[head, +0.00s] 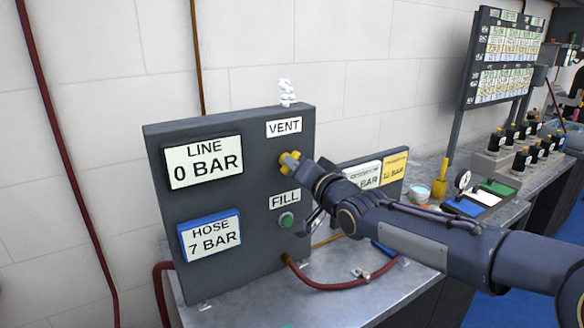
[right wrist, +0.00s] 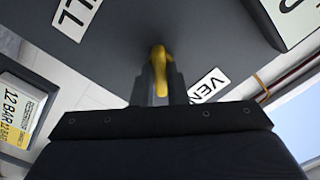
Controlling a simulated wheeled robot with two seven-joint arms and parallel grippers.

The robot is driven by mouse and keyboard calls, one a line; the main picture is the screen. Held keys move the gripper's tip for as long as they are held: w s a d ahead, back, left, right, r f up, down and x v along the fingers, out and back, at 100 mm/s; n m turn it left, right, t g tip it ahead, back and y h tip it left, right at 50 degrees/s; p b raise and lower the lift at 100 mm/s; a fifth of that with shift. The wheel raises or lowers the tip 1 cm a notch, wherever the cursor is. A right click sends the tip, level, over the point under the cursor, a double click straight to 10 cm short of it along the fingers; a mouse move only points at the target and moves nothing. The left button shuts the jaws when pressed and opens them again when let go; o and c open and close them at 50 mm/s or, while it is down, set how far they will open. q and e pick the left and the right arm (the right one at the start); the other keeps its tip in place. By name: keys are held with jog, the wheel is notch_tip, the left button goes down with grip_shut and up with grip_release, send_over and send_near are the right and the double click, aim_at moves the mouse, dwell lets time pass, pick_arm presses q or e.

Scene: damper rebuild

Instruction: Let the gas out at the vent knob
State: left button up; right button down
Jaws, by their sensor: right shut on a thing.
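The dark gas panel (head: 255,240) stands on the bench. Its yellow vent knob (head: 287,160) sits below the VENT label (head: 284,127). My right gripper (head: 296,166) is shut on the knob; in the right wrist view the yellow knob (right wrist: 159,62) shows between the two fingers. White puffs (head: 287,91) rise above the panel's top edge over the VENT label. The LINE display (head: 203,163) reads 0 BAR. The HOSE display (head: 210,236) reads 7 BAR. My left gripper is not in view.
A green FILL button (head: 286,220) sits below the knob. A red hose (head: 345,285) runs from the panel's lower right along the metal bench. A smaller display panel (head: 385,172) stands behind my right arm. Several dark bottles (head: 522,160) stand farther right.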

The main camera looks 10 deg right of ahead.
jog(key=shift+f, duration=0.1)
jog(key=shift+n+b, duration=1.5)
jog(key=shift+n, duration=0.8)
